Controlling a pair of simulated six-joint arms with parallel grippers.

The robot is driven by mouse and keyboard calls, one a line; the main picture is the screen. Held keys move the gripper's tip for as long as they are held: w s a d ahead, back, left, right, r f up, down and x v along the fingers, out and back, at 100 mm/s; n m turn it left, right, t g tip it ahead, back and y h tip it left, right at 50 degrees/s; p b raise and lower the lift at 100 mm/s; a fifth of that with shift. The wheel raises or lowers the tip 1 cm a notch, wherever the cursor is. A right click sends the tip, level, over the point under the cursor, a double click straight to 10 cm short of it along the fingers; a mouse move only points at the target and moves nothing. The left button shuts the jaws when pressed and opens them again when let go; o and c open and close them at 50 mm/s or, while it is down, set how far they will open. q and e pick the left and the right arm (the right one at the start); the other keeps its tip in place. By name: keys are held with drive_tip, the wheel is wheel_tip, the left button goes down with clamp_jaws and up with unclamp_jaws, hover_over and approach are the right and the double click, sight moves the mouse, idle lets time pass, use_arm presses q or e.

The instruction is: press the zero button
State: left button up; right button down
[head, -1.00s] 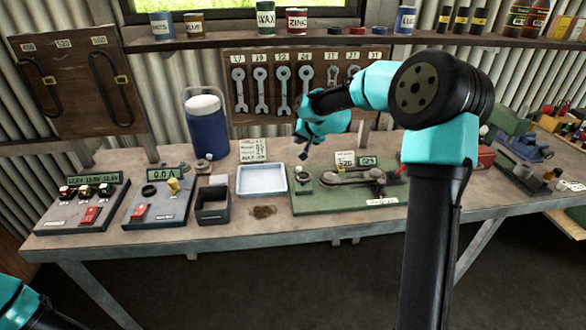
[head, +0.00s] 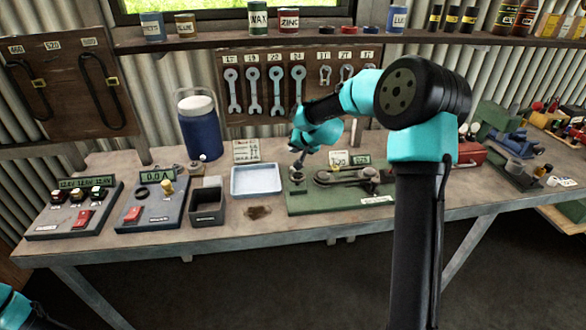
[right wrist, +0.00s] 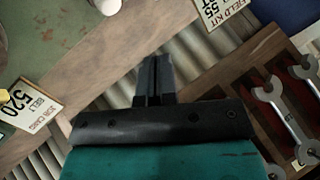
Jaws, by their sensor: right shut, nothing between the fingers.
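A green board (head: 330,201) on the bench carries a belt over pulleys (head: 345,177), a small display (head: 358,160) and a round post (head: 297,176) at its left end. I cannot make out which part is a zero button. My right gripper (head: 299,163) is shut and empty, pointing down near the post; contact cannot be told. In the right wrist view the closed fingers (right wrist: 154,75) show below the green board (right wrist: 45,30), with a pale round top (right wrist: 107,5) cut by the upper edge. My left gripper is out of view.
A pale blue tray (head: 257,194) lies left of the board, then a dark open box (head: 207,218). Two meter panels (head: 150,212) (head: 75,222) stand further left. A blue jug (head: 201,135) and a wall rack of wrenches (head: 275,88) are behind.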

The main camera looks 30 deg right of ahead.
drive_tip(key=shift+f, duration=2.25)
drive_tip(key=shift+f, duration=0.1)
drive_tip(key=shift+s+f, duration=0.1)
drive_tip(key=shift+f, duration=0.3)
drive_tip(key=shift+s+f, duration=0.2)
drive_tip(key=shift+f, duration=0.65)
idle(1.2)
drive_tip(key=shift+r, duration=0.1)
idle(0.8)
drive_tip(key=shift+w+r, duration=0.2)
drive_tip(key=shift+r, duration=2.4)
